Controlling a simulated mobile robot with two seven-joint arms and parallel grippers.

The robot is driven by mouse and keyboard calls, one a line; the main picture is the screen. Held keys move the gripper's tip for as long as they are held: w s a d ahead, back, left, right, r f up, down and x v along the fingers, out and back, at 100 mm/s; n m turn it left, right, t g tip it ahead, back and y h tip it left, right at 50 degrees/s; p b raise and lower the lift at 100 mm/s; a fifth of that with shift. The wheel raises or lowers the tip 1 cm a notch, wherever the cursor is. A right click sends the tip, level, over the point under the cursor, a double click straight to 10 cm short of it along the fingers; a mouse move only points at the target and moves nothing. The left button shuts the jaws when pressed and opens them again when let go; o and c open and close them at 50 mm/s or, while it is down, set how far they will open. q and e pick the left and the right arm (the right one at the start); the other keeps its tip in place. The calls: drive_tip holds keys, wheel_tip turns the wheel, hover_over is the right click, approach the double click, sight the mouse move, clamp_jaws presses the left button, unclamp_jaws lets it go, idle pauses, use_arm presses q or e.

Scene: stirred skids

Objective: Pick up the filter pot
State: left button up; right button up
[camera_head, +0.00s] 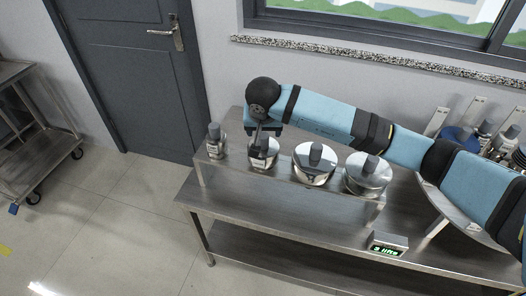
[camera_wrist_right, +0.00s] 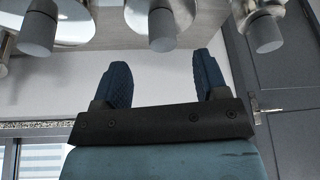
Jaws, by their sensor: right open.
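Several shiny metal vessels with grey knobs stand in a row on a raised metal shelf; I cannot tell which one is the filter pot. From the left they are a small narrow pot (camera_head: 215,146), a second pot (camera_head: 264,158), a wider third pot (camera_head: 314,170) and a wide fourth pot (camera_head: 366,180). My right gripper (camera_head: 258,134) is at the second pot and partly hides it. In the right wrist view my right gripper (camera_wrist_right: 163,82) is open and empty, with the second pot's knob (camera_wrist_right: 162,30) beyond the gap between its fingers. My left gripper is not in view.
The raised shelf (camera_head: 240,180) stands on a metal table (camera_head: 285,220). A small green display (camera_head: 387,247) sits near the table's front edge. More knobbed items (camera_head: 485,130) stand at the back right by the wall. A metal cart (camera_head: 35,150) and door (camera_head: 130,70) are left.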

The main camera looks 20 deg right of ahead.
sight(263, 136)
drive_tip(key=p+x, duration=0.1)
drive_tip(key=x, duration=0.7)
drive_tip(key=shift+w+r, duration=0.15)
clamp_jaws()
